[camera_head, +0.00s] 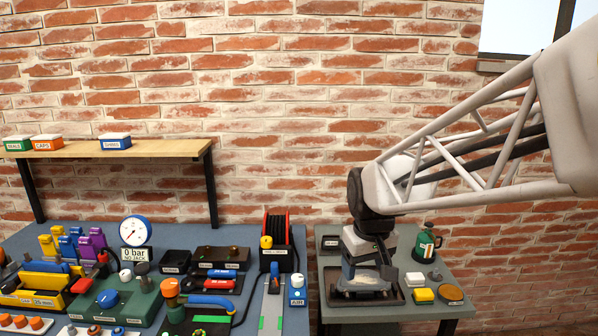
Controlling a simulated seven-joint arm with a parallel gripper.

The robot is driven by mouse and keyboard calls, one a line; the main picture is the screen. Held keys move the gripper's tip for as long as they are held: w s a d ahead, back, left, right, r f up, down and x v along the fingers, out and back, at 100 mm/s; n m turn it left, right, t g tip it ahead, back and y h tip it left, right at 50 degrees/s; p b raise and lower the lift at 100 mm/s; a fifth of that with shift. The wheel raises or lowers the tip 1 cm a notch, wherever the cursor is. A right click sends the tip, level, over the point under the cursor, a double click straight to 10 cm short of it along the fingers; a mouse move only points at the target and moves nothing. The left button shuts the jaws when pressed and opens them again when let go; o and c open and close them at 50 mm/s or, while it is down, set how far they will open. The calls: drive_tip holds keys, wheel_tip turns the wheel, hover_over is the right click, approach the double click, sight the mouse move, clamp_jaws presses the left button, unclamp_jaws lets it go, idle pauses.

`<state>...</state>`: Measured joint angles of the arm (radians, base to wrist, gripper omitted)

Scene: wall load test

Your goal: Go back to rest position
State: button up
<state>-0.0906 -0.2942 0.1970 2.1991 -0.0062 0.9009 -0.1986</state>
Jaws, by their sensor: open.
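My arm reaches in from the right and bends down over the small grey side table (440,298). My gripper (366,282) points down just above a dark tray (397,296) on that table. The jaws look open. Small grey and dark shapes show low in the tray around the fingers, but I cannot tell what they are or whether the fingers touch them.
The crowded workbench (232,239) at left holds a gauge (135,231) and a cable reel (277,229). A shelf (165,148) and brick wall stand behind.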

drive_tip(key=s+d+m, duration=0.1)
drive_tip(key=s+d, duration=0.1)
drive_tip(key=s, duration=0.8)
drive_tip(key=s+d+m+t, duration=0.1)
drive_tip(key=s+d+m, duration=0.1)
drive_tip(key=s, duration=0.8)
drive_tip(key=shift+s+d+m, duration=0.3)
drive_tip(key=shift+s+d, duration=0.1)
drive_tip(key=shift+d, duration=0.05)
drive_tip(key=shift+w, duration=0.1)
idle(3.6)
